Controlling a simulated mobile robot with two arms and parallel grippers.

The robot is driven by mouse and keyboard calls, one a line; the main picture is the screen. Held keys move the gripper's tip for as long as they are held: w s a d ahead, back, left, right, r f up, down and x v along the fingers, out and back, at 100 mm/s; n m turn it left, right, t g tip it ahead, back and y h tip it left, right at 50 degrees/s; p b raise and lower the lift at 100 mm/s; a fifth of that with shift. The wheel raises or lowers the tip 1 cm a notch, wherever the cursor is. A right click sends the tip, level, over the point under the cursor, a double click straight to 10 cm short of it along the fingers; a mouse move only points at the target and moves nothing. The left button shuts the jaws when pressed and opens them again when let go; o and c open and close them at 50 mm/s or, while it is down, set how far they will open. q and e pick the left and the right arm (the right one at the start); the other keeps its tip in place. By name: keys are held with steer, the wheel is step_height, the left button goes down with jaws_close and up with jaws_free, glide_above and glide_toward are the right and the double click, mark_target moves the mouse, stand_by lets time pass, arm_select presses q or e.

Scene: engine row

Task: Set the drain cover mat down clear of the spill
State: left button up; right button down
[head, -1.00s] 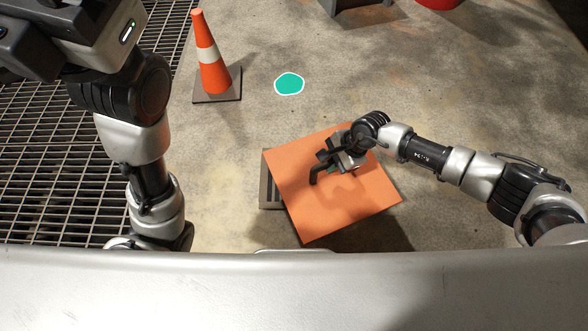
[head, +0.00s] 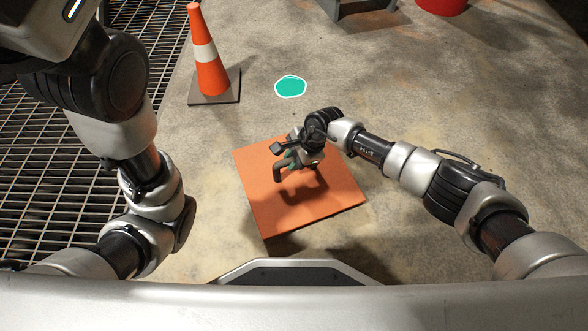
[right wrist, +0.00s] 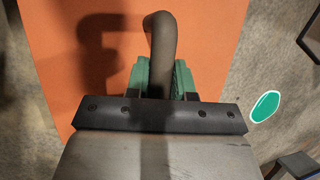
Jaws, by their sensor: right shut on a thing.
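The drain cover mat (head: 332,196) is a flat orange square with a dark curved handle (head: 280,172). My right gripper (head: 293,160) is shut on this handle, above the middle of the mat. In the right wrist view, the green finger pads (right wrist: 165,80) close around the handle (right wrist: 161,42) over the orange mat (right wrist: 215,40). The spill (head: 291,87) is a teal patch with a white outline on the floor, beyond the mat and apart from it. It also shows in the right wrist view (right wrist: 265,106). My left gripper is out of view. The floor drain is hidden.
An orange and white traffic cone (head: 208,60) stands on a dark base left of the spill. A metal grating (head: 50,180) covers the floor at left. A red container (head: 442,5) stands at the back. The concrete at right is largely clear.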

mark_target(294, 175)
steer(key=shift+f+b, duration=1.2)
steer(key=shift+f, duration=0.5)
steer(key=shift+f, duration=0.2)
steer(key=c, duration=1)
jaws_free()
steer(key=shift+p+v, duration=4.45)
steer(key=shift+v, duration=1.7)
